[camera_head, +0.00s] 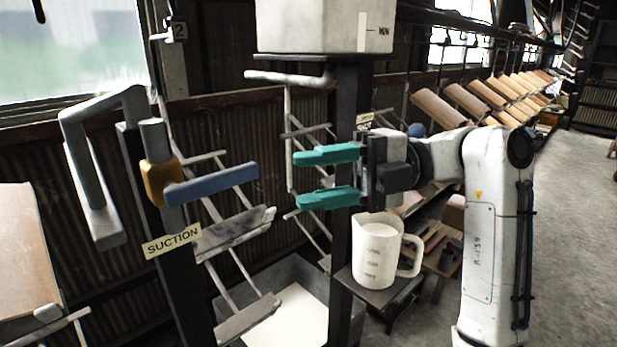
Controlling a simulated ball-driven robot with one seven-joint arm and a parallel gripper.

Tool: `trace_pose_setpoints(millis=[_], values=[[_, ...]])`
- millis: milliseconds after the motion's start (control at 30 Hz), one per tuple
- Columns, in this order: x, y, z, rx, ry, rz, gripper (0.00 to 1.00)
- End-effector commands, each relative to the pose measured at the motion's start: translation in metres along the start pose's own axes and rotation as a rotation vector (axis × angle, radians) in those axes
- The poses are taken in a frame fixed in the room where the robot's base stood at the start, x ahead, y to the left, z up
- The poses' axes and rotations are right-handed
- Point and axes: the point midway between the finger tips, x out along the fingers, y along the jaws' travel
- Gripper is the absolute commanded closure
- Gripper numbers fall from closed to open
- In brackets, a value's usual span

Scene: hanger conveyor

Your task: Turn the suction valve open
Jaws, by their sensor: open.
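The suction valve has a yellow body (160,183) on a grey pipe, with a blue lever handle (212,185) pointing right and slightly up, crosswise to the upright pipe. A yellowish SUCTION label (172,241) sits below it on a dark post. My gripper (298,178) has two teal fingers, one above the other, spread apart with nothing between them. The fingers point left toward the handle. In the picture, a gap separates their tips from the handle's right end. The valve's back side is hidden.
A white measuring jug (376,262) stands on a small dark shelf below my gripper. A white tank (312,25) is above. A grey tub (262,280) with pale contents is below. A bent grey pipe (85,170) is left of the valve. Hanger bars (235,232) are close below the handle.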

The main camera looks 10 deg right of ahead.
Motion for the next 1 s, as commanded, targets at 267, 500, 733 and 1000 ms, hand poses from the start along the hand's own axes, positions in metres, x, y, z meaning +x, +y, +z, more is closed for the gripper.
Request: trace_pose_setpoints(millis=[267,500,733,1000], values=[[0.010,0.025,-0.013,-0.121,0.063,0.018,0.55],[0.051,0.026,-0.016,-0.117,0.064,0.017,0.55],[0.088,0.026,-0.018,-0.115,0.063,0.017,0.55],[0.107,0.025,-0.019,-0.116,0.060,0.018,0.55]])
